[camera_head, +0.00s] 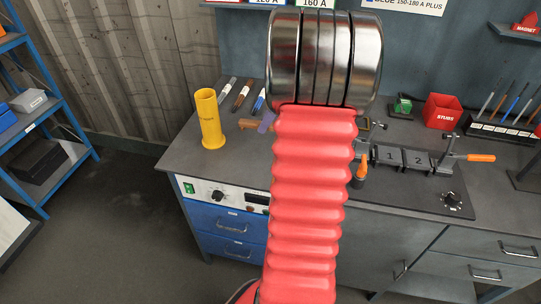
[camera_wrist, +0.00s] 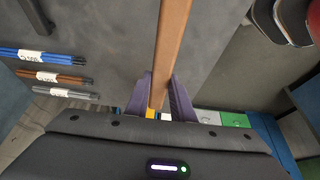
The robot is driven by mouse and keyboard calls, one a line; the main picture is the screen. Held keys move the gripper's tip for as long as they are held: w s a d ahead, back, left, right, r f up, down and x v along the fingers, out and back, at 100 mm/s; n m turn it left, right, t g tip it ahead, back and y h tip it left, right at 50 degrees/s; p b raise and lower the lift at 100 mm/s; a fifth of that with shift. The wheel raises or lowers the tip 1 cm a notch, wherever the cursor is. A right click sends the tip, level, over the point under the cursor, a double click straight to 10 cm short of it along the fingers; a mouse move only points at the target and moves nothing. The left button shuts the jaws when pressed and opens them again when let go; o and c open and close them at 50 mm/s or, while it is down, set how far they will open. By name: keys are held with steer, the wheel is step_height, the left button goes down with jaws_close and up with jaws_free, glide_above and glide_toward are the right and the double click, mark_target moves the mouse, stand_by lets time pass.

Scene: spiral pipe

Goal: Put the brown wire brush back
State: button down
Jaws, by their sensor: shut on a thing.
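My gripper (camera_wrist: 160,88) has purple fingers shut on the brown wire brush (camera_wrist: 174,38). In the wrist view its wooden handle runs from between the fingers up past the top edge, above the grey bench top. In the head view the brush (camera_head: 247,125) shows as a short brown piece left of my red arm, beside a purple finger of my gripper (camera_head: 266,122). My arm hides the rest of the gripper there. The wire bristles do not show in either view.
A yellow cylinder (camera_head: 210,120) stands on the bench's left end, near the blue, brown and grey rod bundles (camera_wrist: 47,77). Right of my arm are numbered blocks (camera_head: 402,158), a red STUBS box (camera_head: 441,112) and a tool rack (camera_head: 497,132). A blue shelf (camera_head: 72,115) stands left.

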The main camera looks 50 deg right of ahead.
steer(key=shift+s+d, duration=0.15)
steer(key=shift+f, duration=0.1)
steer(key=shift+s+f, duration=0.1)
steer(key=shift+f, duration=2.9)
steer(key=shift+f, duration=0.1)
steer(key=shift+f, duration=1.8)
steer(key=c, duration=1.5)
jaws_free()
steer(key=shift+c, duration=0.2)
